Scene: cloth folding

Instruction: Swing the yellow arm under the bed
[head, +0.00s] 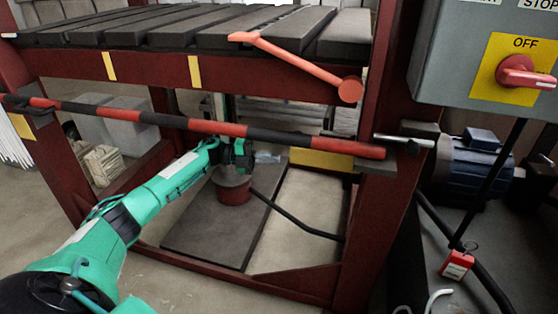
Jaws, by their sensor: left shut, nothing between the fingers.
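A short yellow bar (322,160), which looks like the yellow arm, shows under the bed, just below and behind the striped bar. Its ends are hard to make out. The bed (195,28) is a row of dark slats on a dark red frame. My left arm reaches in from the left, and my left gripper (240,152) is under the bed's front edge, to the left of the yellow bar and apart from it. The gripper is dark, small and partly hidden by the striped bar; it is shut and empty. My right gripper is not in view.
A red-and-black striped bar (275,137) crosses the front of the frame. An orange-red lever (297,63) hangs over the bed's front. A control box (450,50) with a red OFF switch (525,72) and a blue motor (470,170) stand at the right. A red padlock (457,264) hangs below.

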